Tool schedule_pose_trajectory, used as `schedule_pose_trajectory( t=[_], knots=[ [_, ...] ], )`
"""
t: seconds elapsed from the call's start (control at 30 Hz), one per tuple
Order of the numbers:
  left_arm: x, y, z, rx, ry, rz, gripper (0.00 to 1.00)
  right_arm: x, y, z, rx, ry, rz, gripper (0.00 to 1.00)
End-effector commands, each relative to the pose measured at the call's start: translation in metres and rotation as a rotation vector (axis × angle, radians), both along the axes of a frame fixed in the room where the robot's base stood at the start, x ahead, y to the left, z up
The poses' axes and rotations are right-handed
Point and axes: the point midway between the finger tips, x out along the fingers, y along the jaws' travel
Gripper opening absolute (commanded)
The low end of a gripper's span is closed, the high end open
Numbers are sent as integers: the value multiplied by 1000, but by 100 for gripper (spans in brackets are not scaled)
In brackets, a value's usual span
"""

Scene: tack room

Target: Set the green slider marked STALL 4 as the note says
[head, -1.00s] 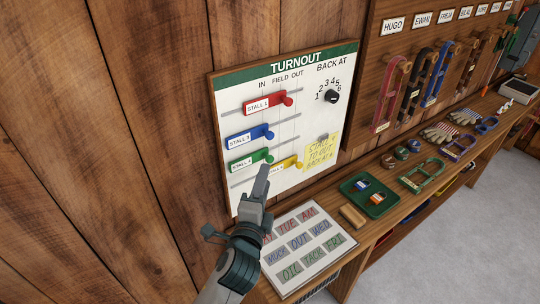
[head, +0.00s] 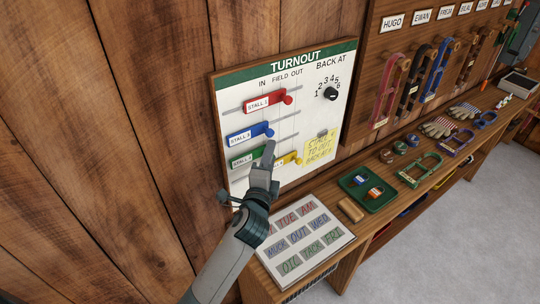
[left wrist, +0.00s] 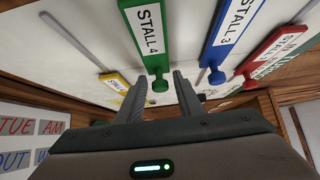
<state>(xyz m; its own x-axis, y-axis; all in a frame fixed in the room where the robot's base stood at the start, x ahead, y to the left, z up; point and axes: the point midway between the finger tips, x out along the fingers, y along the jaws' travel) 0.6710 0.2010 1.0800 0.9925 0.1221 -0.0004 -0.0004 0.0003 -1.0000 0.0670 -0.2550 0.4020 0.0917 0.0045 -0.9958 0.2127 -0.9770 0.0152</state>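The green STALL 4 slider (head: 243,158) is on the left part of its track on the white TURNOUT board (head: 238,186). In the left wrist view its label plate (left wrist: 150,30) ends in a green knob (left wrist: 160,85). My left gripper (head: 268,147) is in front of the board and hides that knob in the head view. In the left wrist view the open fingers (left wrist: 157,98) point at the knob, one on each side of it; contact cannot be told. A yellow note (head: 320,148) on the board reads roughly "STALL 4 TO OUT, BACK AT" and a small numeral.
The blue slider (head: 250,134) is just above and the red slider (head: 265,101) higher. A yellow slider (head: 287,160) is close right of my gripper. A black BACK AT dial (head: 331,94) is upper right. The bench below holds a sign sheet (head: 338,238) and a green tray (head: 378,204).

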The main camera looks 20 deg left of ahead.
Motion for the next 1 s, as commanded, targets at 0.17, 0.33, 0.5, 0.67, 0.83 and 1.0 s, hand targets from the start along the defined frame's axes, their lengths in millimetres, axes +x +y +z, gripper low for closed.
schedule_pose_trajectory(
  t=[0.17,0.33,0.5,0.67,0.83,1.0],
  knots=[
    [0,0,0,0,0,0,0,0,0,0,0,0,0,31],
    [3,-3,-1,-1,0,0,0,0,0,-1,0,0,0,31],
    [25,-19,-1,-4,0,0,0,0,0,-6,0,1,0,31],
    [56,-44,-3,-5,-1,0,0,0,-1,-15,-1,1,1,31],
    [82,-64,-3,-3,0,1,0,0,-1,-25,-1,1,1,31],
    [90,-71,-1,0,1,0,0,1,-2,-26,-2,0,1,31]
  ],
)
